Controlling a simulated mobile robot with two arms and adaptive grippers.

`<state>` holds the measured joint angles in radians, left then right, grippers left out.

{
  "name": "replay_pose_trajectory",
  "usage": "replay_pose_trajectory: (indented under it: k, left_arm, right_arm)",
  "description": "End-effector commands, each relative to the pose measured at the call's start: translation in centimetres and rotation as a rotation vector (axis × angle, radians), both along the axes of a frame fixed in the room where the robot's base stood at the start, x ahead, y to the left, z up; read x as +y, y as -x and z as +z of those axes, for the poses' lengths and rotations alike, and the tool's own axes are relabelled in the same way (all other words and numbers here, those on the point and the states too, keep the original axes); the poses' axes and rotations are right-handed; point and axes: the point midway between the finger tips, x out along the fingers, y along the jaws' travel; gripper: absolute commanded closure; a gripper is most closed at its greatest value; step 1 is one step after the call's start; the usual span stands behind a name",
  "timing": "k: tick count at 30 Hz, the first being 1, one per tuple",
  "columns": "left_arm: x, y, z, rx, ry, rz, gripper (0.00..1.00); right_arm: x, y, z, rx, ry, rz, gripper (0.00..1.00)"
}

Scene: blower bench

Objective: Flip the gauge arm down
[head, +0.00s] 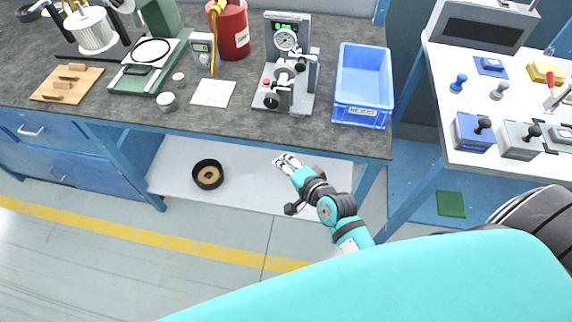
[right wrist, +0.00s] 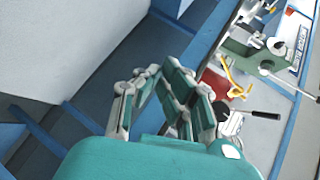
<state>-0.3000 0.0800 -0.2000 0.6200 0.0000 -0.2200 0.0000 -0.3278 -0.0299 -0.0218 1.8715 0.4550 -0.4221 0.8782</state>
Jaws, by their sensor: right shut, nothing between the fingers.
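The gauge fixture (head: 287,75) stands on the dark bench top, back from its front edge. It has a round dial near its top, a small green display, a grey clamp-like body and black knobs. Which part is the gauge arm, and how it is tilted, is too small to tell for sure. My right gripper (head: 287,161) is in front of the bench edge, below the fixture in the head view and apart from it. Its fingers are shut and empty; they also show in the right wrist view (right wrist: 158,80). My left gripper is not in view.
A blue bin (head: 361,113) stands right of the fixture. A white square plate (head: 213,93) and small pucks lie to its left, with a red canister (head: 232,30) behind. A shelf (head: 260,183) holds a black ring (head: 207,174). A white table (head: 480,160) stands right.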

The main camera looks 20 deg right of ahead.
Motion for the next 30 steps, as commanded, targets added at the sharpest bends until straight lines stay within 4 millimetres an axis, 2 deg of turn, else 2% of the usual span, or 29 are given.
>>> replay_pose_trajectory:
  k: [3,7,26,29,30]
  left_arm:
    - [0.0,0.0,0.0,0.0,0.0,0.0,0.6]
    - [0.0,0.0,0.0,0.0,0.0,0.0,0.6]
    - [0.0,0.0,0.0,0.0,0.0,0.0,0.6]
    - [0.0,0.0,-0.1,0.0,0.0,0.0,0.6]
    - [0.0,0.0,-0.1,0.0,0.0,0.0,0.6]
  right_arm:
    - [0.1,0.2,-1.3,0.017,0.026,0.01,1.0]
    - [0.1,0.4,-1.9,0.026,0.04,0.016,1.0]
    - [0.1,0.4,-2.3,0.03,0.046,0.017,1.0]
    - [0.2,1.0,-4.3,0.061,0.085,0.035,1.0]
    - [0.2,1.5,-5.8,0.084,0.118,0.051,1.0]
